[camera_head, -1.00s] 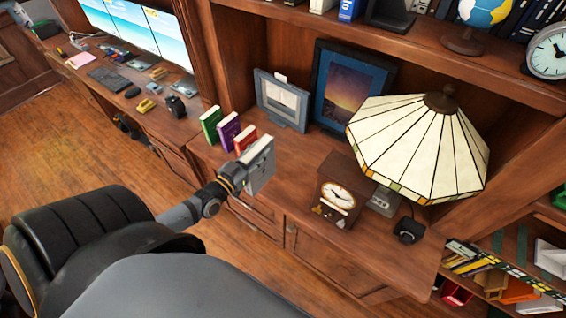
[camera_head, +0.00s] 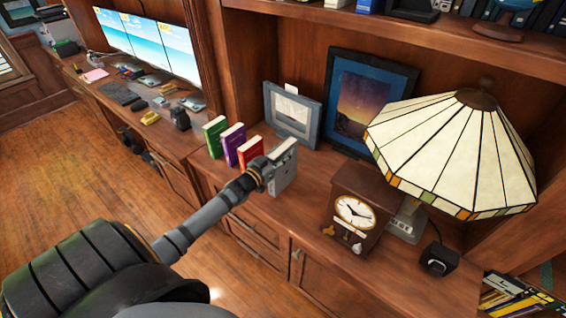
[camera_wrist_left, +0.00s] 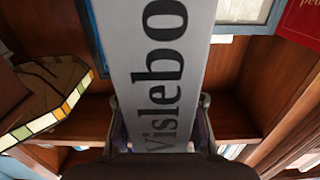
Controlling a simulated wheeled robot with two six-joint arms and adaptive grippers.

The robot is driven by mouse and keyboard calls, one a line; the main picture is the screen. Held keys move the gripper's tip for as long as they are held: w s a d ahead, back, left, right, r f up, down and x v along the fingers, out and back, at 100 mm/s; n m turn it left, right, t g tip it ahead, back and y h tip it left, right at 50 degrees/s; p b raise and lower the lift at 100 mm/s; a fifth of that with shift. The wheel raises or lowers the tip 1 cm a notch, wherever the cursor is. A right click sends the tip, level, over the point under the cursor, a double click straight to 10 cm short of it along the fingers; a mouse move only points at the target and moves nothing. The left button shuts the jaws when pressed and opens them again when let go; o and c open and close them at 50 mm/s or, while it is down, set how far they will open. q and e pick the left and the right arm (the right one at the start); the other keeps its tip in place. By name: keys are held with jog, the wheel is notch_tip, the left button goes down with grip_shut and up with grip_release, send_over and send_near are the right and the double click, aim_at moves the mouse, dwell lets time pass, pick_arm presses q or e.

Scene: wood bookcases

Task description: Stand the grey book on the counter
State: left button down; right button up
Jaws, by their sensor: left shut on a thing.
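The grey book (camera_head: 287,170) is upright in the head view, at the right of a row of books near the counter's front edge. My left gripper (camera_head: 268,174) is shut on it from the front. The wrist view shows the grey book (camera_wrist_left: 162,60) with large dark lettering, between the fingers of my left gripper (camera_wrist_left: 160,115). The wooden counter (camera_head: 310,190) lies beneath and behind the book. I cannot tell whether the book's lower edge touches it. The red book (camera_head: 251,152) stands just left of the grey one. My right gripper is not in view.
A purple book (camera_head: 232,142) and a green book (camera_head: 214,137) stand farther left. A clock (camera_head: 355,212), a stained-glass lamp (camera_head: 455,150) and a small black object (camera_head: 438,259) are to the right. Framed pictures (camera_head: 292,113) stand behind. Some bare counter lies between the grey book and clock.

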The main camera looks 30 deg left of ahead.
aim_at(283, 168)
pick_arm(q)
jog(key=shift+w+f, duration=0.15)
jog(key=shift+f, duration=0.3)
notch_tip(283, 168, down, 2)
jog(key=shift+f, duration=0.25)
jog(key=c, duration=1)
grip_release()
jog(key=shift+f, duration=0.1)
